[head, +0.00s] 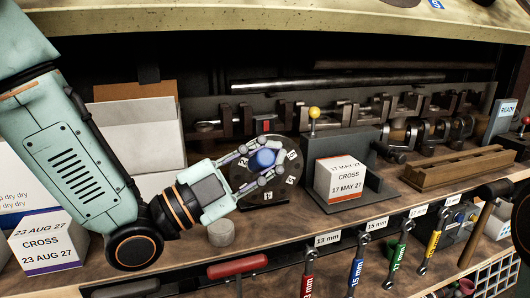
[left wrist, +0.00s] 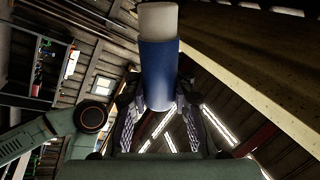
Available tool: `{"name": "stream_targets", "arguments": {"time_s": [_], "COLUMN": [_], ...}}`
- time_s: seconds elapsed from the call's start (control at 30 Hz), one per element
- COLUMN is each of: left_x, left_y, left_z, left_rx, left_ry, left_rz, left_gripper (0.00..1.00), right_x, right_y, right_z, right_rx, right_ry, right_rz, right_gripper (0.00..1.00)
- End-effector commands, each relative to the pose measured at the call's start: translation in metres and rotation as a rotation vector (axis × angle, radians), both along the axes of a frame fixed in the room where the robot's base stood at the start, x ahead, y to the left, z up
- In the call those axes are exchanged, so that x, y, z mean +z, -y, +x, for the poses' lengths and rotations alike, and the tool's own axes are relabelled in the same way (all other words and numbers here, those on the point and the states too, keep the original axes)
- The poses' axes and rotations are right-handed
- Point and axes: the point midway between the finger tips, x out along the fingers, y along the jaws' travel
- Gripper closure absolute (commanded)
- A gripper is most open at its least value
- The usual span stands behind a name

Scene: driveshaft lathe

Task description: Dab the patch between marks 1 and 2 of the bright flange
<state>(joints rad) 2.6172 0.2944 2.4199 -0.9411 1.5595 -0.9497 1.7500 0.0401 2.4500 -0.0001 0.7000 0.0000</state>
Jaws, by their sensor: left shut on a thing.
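My left gripper (head: 266,163) is shut on a dabber with a blue body (head: 263,158). In the left wrist view the dabber (left wrist: 158,75) stands between the fingers (left wrist: 158,108), with its pale tip (left wrist: 158,18) pointing away from the gripper. A round flange disc (head: 280,187) with small white numbered tags stands upright on the bench, and looks dark grey here. The gripper and dabber cover its middle and upper left. I cannot tell whether the tip touches it, nor read which tags are 1 and 2. My right gripper is in neither view.
A grey cylinder (head: 221,233) stands below the gripper. To the right are a dated block (head: 340,180) on a dark stand (head: 372,159), a yellow-knobbed lever (head: 314,114) and a wooden cradle (head: 460,168). White boxes (head: 135,130) stand behind my arm. Wrenches (head: 357,270) hang along the front edge.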

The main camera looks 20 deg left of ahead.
Motion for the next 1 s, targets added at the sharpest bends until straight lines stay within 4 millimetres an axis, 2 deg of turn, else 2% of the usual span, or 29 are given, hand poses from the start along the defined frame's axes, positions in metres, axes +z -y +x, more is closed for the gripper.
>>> {"name": "stream_targets", "arguments": {"time_s": [0.37,0.7,1.0], "left_x": [0.000,0.001,0.000], "left_y": [0.002,0.017,0.019], "left_z": [-0.004,-0.024,-0.028], "left_rx": [0.001,-0.003,0.001], "left_ry": [-0.001,-0.003,0.000], "left_rz": [0.000,0.003,0.000], "left_gripper": [1.00,1.00,1.00], "right_x": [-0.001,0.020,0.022], "right_y": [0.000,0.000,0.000], "right_z": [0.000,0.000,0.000], "right_rx": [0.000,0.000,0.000], "right_ry": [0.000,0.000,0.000], "right_rz": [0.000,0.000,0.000], "right_gripper": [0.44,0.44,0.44]}}
